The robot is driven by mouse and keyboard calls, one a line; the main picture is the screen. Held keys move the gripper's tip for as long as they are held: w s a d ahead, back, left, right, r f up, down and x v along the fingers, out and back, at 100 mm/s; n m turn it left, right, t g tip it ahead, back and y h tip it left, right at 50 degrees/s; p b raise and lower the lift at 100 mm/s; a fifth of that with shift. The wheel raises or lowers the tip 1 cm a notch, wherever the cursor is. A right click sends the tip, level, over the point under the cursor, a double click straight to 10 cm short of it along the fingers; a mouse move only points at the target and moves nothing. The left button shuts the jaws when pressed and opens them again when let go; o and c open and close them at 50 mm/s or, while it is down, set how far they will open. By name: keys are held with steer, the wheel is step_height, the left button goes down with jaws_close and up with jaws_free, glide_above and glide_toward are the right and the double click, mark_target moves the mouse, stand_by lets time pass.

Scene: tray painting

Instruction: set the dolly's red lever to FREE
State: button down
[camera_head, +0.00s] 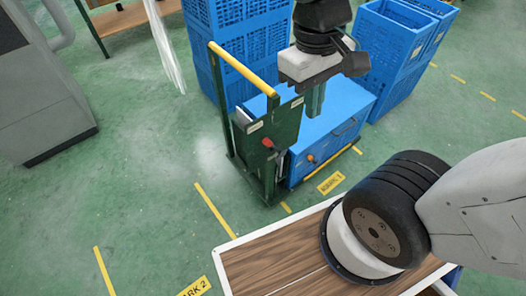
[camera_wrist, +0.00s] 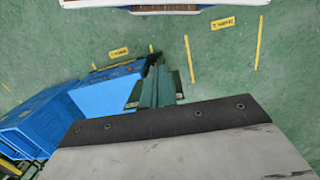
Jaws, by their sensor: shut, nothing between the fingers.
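The dolly (camera_head: 268,179) has a dark green upright frame with a yellow handle bar (camera_head: 243,68) and stands on the green floor in the head view. Its red lever (camera_head: 268,143) is a small red knob on the face of the upright. Small pale labels are on the frame, too small to read, so I cannot tell the lever's setting. My gripper (camera_head: 315,101) points down above the blue box on the dolly, right of and higher than the lever, not touching it. Its green fingers (camera_wrist: 157,86) are shut and empty in the wrist view. The lever does not show there.
A blue box (camera_head: 338,112) rides on the dolly. Stacked blue crates (camera_head: 237,32) stand behind it, with more (camera_head: 396,42) at the right. A wood-topped surface (camera_head: 270,269) is in front. The floor left of the dolly is clear, with yellow markings (camera_head: 212,208).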

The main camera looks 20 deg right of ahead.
steer(key=w+a+f+n+t+h, duration=0.2)
steer(key=f+n, duration=0.5)
steer(key=f, duration=0.4)
steer(key=w+a+f+n+t+h, duration=0.2)
steer(key=w+a+f+n+h, duration=0.3)
steer(key=f, duration=0.7)
steer(key=w+a+f+n+t+h, duration=0.3)
steer(key=a+f+n+h, duration=0.3)
steer(key=f+n, duration=0.3)
step_height(320, 180, down, 2)
steer(key=shift+w+a+f, duration=0.25)
steer(key=shift+w+a, duration=0.25)
steer(key=shift+a, duration=0.3)
glide_toward(273, 146)
step_height(273, 146, down, 4)
steer(key=w+d, duration=0.1)
steer(key=d+r, duration=0.1)
steer(key=d, duration=0.1)
steer(key=w+d, duration=0.1)
steer(key=shift+w+d+r, duration=0.25)
steer(key=shift+w, duration=0.05)
steer(key=shift+r, duration=0.1)
